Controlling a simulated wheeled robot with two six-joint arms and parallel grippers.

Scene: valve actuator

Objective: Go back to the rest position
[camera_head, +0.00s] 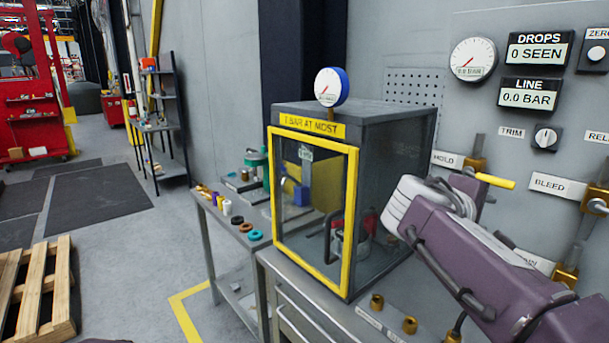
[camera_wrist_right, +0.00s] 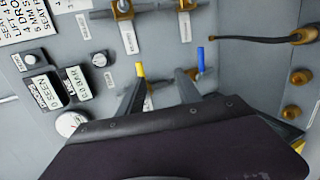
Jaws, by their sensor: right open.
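My right arm (camera_head: 490,265) comes in from the right in the head view and reaches toward the wall panel. Its wrist (camera_head: 425,200) is in front of the panel, beside the clear-walled cabinet; its fingers are hard to make out there. In the right wrist view my right gripper (camera_wrist_right: 160,80) is open, its two dark fingers apart, with nothing seen held between them. A yellow valve handle (camera_head: 495,181) shows just past the wrist, and it also shows near the left finger in the right wrist view (camera_wrist_right: 139,70). My left gripper is not in view.
A yellow-framed cabinet (camera_head: 352,225) with a gauge (camera_head: 331,87) on top stands close left of my right arm. A blue handle (camera_wrist_right: 200,60) and brass fittings are on the panel. Brass parts (camera_head: 409,325) sit on the bench. Floor is open at left, beside a pallet (camera_head: 35,290).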

